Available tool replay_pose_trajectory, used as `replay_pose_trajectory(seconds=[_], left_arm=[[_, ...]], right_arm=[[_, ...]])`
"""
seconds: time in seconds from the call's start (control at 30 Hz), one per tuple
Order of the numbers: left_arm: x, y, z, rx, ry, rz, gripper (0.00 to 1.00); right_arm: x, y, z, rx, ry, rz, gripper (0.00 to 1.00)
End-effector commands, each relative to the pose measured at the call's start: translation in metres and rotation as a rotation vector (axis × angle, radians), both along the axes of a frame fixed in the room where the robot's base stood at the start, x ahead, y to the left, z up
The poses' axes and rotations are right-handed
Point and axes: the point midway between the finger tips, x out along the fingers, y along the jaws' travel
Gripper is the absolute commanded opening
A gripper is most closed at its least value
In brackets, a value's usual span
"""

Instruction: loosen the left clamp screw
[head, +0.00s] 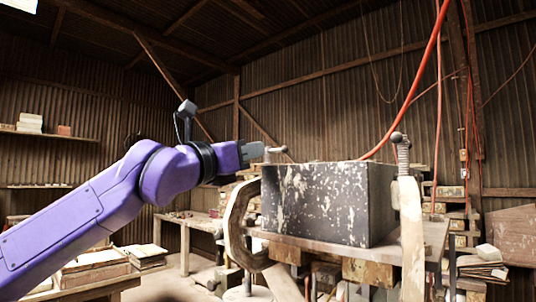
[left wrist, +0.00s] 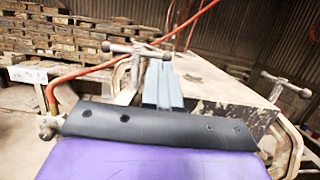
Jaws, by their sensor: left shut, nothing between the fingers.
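The left clamp screw (head: 275,151) has a small grey T-handle at the top of the pale, worn left clamp (head: 237,222), beside the dark speckled block (head: 318,203). My left gripper (head: 260,150) comes in from the left with its fingers shut and empty, their tips right by this handle. In the left wrist view the shut grey fingers (left wrist: 163,80) point at the T-handle (left wrist: 125,48), overlapping its right end; I cannot tell whether they touch. The right clamp (head: 411,232) stands at the block's right edge. My right gripper is not in view.
The block rests on a wooden board (head: 430,235) above stacked timber. An orange hose (head: 412,88) hangs behind the block. Another T-handle (left wrist: 288,83) stands at the right in the left wrist view. A workbench (head: 188,221) and shelves are farther back.

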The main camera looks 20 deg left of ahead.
Motion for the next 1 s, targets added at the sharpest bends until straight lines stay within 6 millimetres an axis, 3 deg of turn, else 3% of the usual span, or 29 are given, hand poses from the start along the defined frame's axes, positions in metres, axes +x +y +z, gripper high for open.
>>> replay_pose_trajectory(seconds=[0.5, 1.0], left_arm=[[-0.053, 0.018, -0.001, 0.000, 0.000, -0.001, 0.00], [-0.055, 0.019, 0.000, 0.001, 0.001, -0.001, 0.00]], right_arm=[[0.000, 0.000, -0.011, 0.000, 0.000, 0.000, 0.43], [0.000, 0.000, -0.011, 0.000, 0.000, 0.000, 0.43]])
